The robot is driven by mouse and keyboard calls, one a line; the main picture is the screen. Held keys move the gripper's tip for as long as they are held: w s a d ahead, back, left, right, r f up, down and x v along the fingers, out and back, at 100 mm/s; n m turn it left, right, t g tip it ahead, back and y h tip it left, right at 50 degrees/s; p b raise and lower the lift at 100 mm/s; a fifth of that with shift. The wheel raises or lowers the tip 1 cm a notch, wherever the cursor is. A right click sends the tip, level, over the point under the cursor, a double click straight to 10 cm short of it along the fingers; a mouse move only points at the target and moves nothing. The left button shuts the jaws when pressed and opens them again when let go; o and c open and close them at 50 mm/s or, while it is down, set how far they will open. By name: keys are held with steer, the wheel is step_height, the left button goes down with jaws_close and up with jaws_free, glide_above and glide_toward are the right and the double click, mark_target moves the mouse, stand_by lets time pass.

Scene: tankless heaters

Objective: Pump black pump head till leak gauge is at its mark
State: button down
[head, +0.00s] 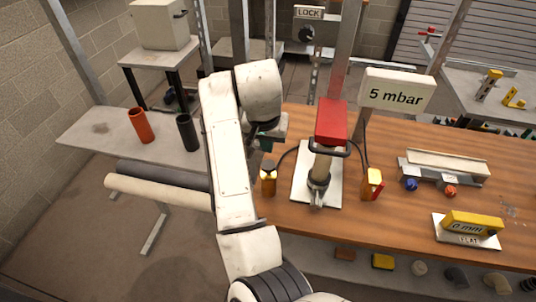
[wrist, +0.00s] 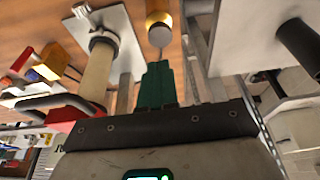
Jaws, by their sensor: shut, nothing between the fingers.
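The yellow body also shows at the top of the wrist view (wrist: 158,9). My gripper (head: 265,147) is just above the pump head, partly hidden by my arm. In the wrist view its green fingers (wrist: 157,68) are together and empty, pointing toward the pump head's rounded top. I cannot tell whether they touch. A red-topped upright column (head: 331,122) stands on the plate; a "5 mbar" sign (head: 396,92) is behind it. I cannot make out any gauge reading.
A yellow and red block (head: 373,184) stands right of the white plate (head: 303,186). Dark hoses loop by the column. A "0 mm" yellow block (head: 472,224) is at the right. Orange (head: 141,125) and black (head: 187,132) cylinders stand on the left shelf.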

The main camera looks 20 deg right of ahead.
steer(key=shift+b+v, duration=0.3)
steer(key=shift+v, duration=1.85)
steer(key=shift+w+a+b, duration=0.1)
steer(key=shift+w+b, duration=0.05)
steer(key=shift+b, duration=0.7)
steer(key=shift+w+b, duration=0.1)
steer(key=shift+b, duration=0.65)
step_height(320, 180, up, 2)
steer(key=b, duration=0.5)
steer(key=shift+r+b, duration=0.1)
steer(key=shift+b, duration=0.2)
